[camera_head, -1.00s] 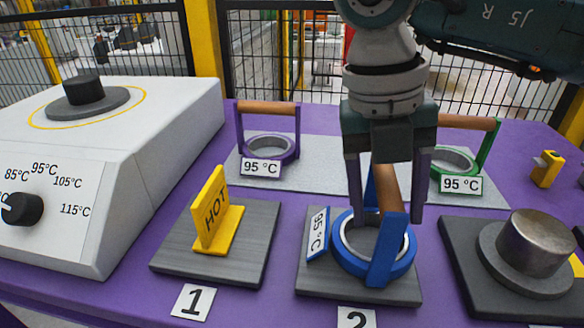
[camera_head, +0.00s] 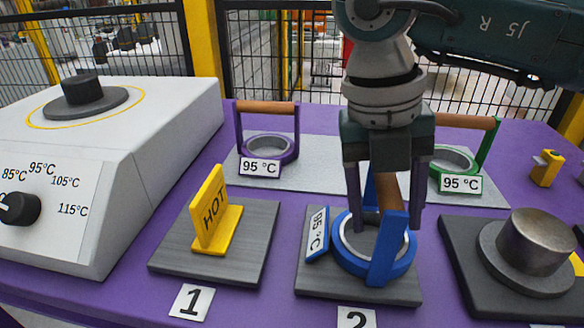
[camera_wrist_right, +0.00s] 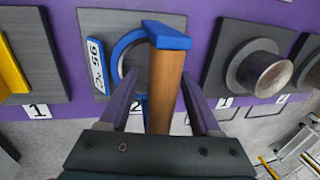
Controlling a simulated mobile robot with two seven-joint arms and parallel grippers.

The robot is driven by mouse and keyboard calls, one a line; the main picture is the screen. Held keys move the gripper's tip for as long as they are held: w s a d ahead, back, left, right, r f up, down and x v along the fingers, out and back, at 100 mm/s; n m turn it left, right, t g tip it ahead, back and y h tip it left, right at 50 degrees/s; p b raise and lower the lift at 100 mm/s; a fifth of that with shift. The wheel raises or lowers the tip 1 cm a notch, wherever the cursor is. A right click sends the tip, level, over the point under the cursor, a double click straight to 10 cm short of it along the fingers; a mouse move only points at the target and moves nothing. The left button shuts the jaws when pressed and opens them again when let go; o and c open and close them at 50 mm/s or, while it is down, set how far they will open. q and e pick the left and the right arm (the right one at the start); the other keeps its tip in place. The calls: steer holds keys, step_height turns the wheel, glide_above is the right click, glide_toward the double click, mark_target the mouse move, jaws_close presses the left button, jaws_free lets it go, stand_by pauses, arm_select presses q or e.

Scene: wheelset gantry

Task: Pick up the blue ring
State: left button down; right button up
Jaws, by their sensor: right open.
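The blue ring (camera_head: 347,262) lies on the grey plate marked 2 (camera_head: 315,282), with a tall blue handle frame, a wooden bar and a 95 °C label. It also shows in the right wrist view (camera_wrist_right: 122,45). My right gripper (camera_head: 385,225) is open above the ring, its two fingers on either side of the wooden bar. In the right wrist view the gripper's fingers (camera_wrist_right: 158,100) stand apart with the bar (camera_wrist_right: 164,90) between them, and I see no clear contact. My left gripper is not in view.
A yellow HOT sign (camera_head: 213,215) stands on plate 1 (camera_head: 170,262) to the left. A metal cylinder (camera_head: 530,242) on a dark plate stands close at right. Purple (camera_head: 268,150) and green (camera_head: 455,160) rings stand behind. A white heater box (camera_head: 150,130) fills the left.

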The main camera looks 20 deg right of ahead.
jaws_close()
stand_by(0.4)
stand_by(0.9)
